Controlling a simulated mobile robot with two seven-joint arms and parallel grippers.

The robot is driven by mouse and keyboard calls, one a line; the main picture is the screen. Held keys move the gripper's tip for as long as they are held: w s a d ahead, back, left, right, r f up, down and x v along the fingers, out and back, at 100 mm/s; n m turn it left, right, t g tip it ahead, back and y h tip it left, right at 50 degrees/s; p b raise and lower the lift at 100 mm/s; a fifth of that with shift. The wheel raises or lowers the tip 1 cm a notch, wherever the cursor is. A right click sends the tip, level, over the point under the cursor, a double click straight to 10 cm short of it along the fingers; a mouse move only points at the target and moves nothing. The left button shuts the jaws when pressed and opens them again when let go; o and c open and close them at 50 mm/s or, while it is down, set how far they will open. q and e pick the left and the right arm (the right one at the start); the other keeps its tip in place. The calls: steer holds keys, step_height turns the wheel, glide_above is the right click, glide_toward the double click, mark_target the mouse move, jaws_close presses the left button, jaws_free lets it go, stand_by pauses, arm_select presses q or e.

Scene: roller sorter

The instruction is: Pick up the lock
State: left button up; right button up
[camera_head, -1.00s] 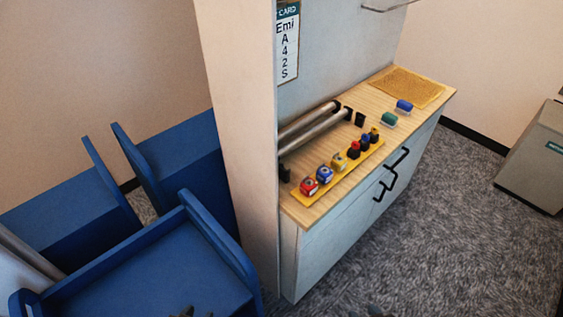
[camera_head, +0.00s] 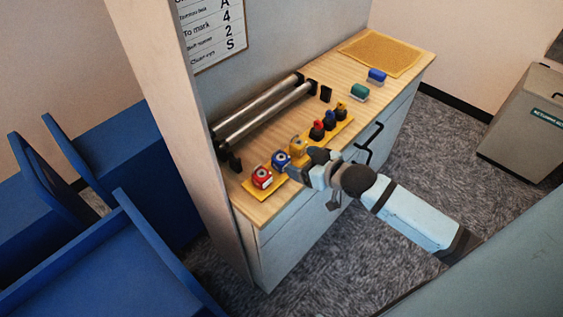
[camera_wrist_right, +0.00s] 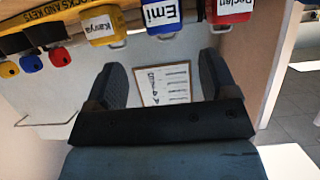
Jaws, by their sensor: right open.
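A red lock (camera_head: 262,178), a blue lock (camera_head: 281,160) and a yellow lock (camera_head: 297,146) stand in a row on a yellow board (camera_head: 252,190). In the right wrist view the yellow lock (camera_wrist_right: 101,24) reads Kavya, the blue lock (camera_wrist_right: 162,16) Emi and the red lock (camera_wrist_right: 229,10) Declan. My right gripper (camera_head: 308,166) is open and empty, beside the front of the board near the yellow and blue locks. Its fingers (camera_wrist_right: 163,82) also show in the right wrist view, apart from the locks. My left gripper is out of view.
Red (camera_head: 317,131), blue (camera_head: 329,121) and yellow (camera_head: 341,109) pieces with black parts continue the row. Metal rollers (camera_head: 265,112) lie behind the board. Green (camera_head: 359,92) and blue (camera_head: 376,76) items and a yellow mat (camera_head: 381,53) are farther back. A card (camera_head: 212,30) hangs above.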

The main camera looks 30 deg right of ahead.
mark_target(283, 160)
steer(key=x, duration=0.3)
steer(key=shift+w+a+f, duration=0.1)
steer(key=shift+w+a, duration=0.15)
steer(key=shift+w, duration=0.1)
steer(key=shift+s+f+p+x, duration=0.1)
steer(key=shift+f+x, duration=0.1)
steer(key=shift+x, duration=0.7)
steer(key=shift+s+f+p+x, duration=0.1)
steer(key=shift+f+x, duration=0.05)
steer(key=shift+x, duration=0.75)
steer(key=shift+s+f+p+x, duration=0.1)
steer(key=shift+f+x, duration=0.1)
steer(key=shift+x, duration=0.7)
steer(key=shift+a, duration=0.2)
steer(key=shift+s, duration=0.1)
steer(key=shift+c, duration=0.4)
steer(key=shift+r, duration=0.1)
steer(key=c, duration=1)
